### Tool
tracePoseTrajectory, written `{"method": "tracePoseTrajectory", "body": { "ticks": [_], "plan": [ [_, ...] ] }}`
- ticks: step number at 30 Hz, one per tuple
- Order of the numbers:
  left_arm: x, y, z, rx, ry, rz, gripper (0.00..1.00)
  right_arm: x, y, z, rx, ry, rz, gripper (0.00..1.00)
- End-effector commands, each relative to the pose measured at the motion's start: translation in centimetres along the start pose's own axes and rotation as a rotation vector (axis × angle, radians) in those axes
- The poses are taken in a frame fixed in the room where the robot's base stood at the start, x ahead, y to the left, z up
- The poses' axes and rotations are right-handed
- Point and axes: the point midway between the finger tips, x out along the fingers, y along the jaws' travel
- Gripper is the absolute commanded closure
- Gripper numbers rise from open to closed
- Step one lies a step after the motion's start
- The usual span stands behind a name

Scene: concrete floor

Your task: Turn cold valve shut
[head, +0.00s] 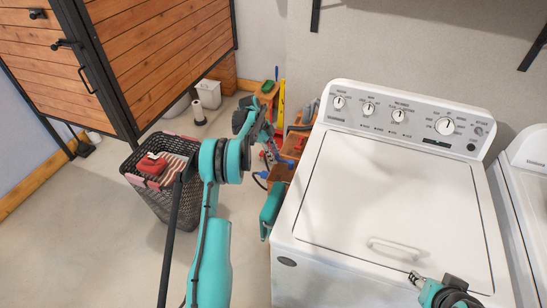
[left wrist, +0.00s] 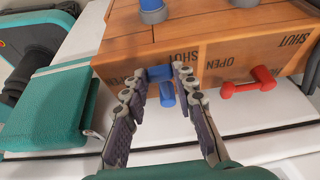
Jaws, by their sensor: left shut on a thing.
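The cold valve has a blue handle (left wrist: 167,99) on the front of a wooden box (left wrist: 225,55) in the left wrist view. My left gripper (left wrist: 160,78) is shut on the blue handle, one finger on each side, hiding part of it. The words SHUT and OPEN are printed on the box beside the handle. In the head view my left gripper (head: 274,148) reaches the box beside the washer, and the handle is too small to make out clearly. My right gripper (head: 415,279) is over the washer's front edge; its finger opening is unclear.
A red valve handle (left wrist: 249,82) sits to the right on the same box. A white washing machine (head: 390,190) fills the right of the head view. A dark mesh basket (head: 152,198) with cloth stands on the floor left of my left arm.

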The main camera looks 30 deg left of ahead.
Motion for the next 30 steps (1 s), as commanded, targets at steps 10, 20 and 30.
{"method": "tracePoseTrajectory", "body": {
  "ticks": [10,20,30],
  "plan": [
    [0.0,-0.41,0.0,0.046,-0.001,0.018,1.0,-0.02,0.0,-0.01,0.0,0.0,0.0,0.6],
    [0.0,-0.43,-0.02,0.047,-0.001,0.017,0.68,-0.02,0.0,-0.01,0.0,0.0,0.0,0.6],
    [-0.15,-0.4,-0.01,0.045,-0.001,0.018,0.64,-0.02,0.0,-0.01,0.0,0.0,0.0,0.6]
  ]
}}
